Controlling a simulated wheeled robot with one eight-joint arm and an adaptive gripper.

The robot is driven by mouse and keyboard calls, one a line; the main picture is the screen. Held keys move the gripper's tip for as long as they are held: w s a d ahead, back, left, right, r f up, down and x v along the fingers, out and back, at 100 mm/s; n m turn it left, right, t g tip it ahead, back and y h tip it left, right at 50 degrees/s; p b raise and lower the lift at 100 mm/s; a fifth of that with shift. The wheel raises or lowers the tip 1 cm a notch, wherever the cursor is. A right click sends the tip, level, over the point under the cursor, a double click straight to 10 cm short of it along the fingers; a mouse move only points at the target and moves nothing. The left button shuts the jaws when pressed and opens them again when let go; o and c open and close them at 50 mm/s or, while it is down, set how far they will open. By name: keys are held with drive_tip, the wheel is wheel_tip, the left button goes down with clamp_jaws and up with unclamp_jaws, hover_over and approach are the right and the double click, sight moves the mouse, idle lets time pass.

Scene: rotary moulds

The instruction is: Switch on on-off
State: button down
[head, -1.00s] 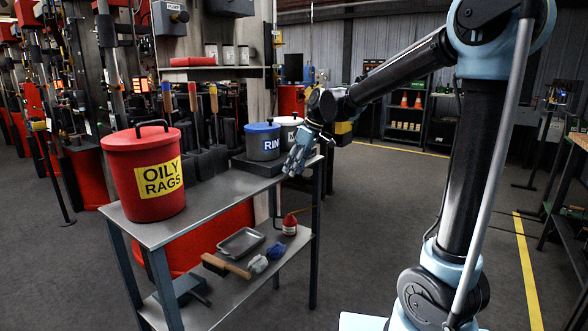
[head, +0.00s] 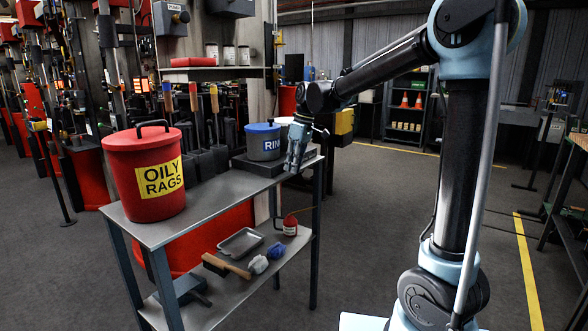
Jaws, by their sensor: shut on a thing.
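No switch that I can read as on-off shows in the head view. A grey wall box (head: 171,18) with a dark round knob, its label too small to read surely, is at the upper left.
A red OILY RAGS bin (head: 145,180) stands on the table's near left end. Long-handled tools (head: 192,100) stand behind it. The lower shelf (head: 225,308) holds a tray, a brush and a red oil can (head: 290,226). Open floor (head: 400,195) lies right of the table.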

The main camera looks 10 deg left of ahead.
drive_tip(key=shift+w+a+r+g+h, duration=0.1)
drive_tip(key=shift+w+r+g+h, duration=0.1)
drive_tip(key=shift+h, duration=0.3)
drive_tip(key=shift+w+a+r+g+h, duration=0.1)
drive_tip(key=shift+r+g+h, duration=0.1)
drive_tip(key=shift+h, duration=0.3)
drive_tip(key=shift+d, duration=0.1)
drive_tip(key=c, duration=1.6)
unclamp_jaws()
drive_tip(key=shift+c, duration=0.2)
drive_tip(key=shift+s+r, duration=0.1)
wheel_tip(320, 180, up, 12)
drive_tip(key=w, duration=0.2)
drive_tip(key=shift+d+f, duration=0.2)
drive_tip(key=shift+d, duration=0.1)
